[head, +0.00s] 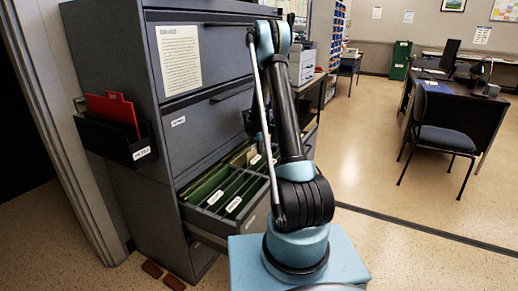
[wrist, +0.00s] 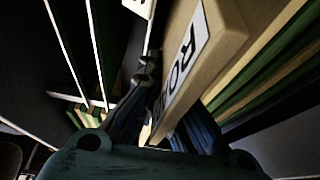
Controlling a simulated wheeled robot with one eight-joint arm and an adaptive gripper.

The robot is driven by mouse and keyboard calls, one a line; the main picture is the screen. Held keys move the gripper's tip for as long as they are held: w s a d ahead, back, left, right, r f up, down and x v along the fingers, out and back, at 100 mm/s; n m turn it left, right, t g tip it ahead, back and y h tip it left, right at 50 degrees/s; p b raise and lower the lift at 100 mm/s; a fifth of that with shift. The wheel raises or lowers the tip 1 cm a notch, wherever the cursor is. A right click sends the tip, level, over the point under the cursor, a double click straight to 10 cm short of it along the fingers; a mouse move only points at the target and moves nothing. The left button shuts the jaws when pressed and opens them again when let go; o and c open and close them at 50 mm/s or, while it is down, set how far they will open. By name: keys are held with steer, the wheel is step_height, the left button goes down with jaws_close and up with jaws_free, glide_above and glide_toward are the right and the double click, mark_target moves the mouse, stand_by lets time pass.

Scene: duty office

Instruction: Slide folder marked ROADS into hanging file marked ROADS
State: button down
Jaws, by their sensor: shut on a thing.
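A tan folder (wrist: 221,32) with a white label fills the upper middle of the wrist view. Its label shows "RO" and is partly cut off by the jaws. My gripper (wrist: 165,98) is shut on this folder, with a dark finger at its left and blue parts at its right. The open drawer (head: 205,231) in the head view holds green hanging files (head: 212,184) with white labels. The labels are too small to read there, so I cannot tell which one is marked ROADS. In the head view my gripper is hidden behind my arm.
The drawer belongs to a grey filing cabinet (head: 205,125) with shut drawers above. A black wall pocket (head: 110,140) with a red folder (head: 118,107) hangs on its left side. Green and tan files (wrist: 262,75) lie close at the right in the wrist view. Open floor (head: 390,200) lies to the right.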

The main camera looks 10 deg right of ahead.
steer(key=shift+s+f, duration=0.1)
steer(key=shift+f, duration=1.15)
steer(key=c, duration=1.8)
jaws_free()
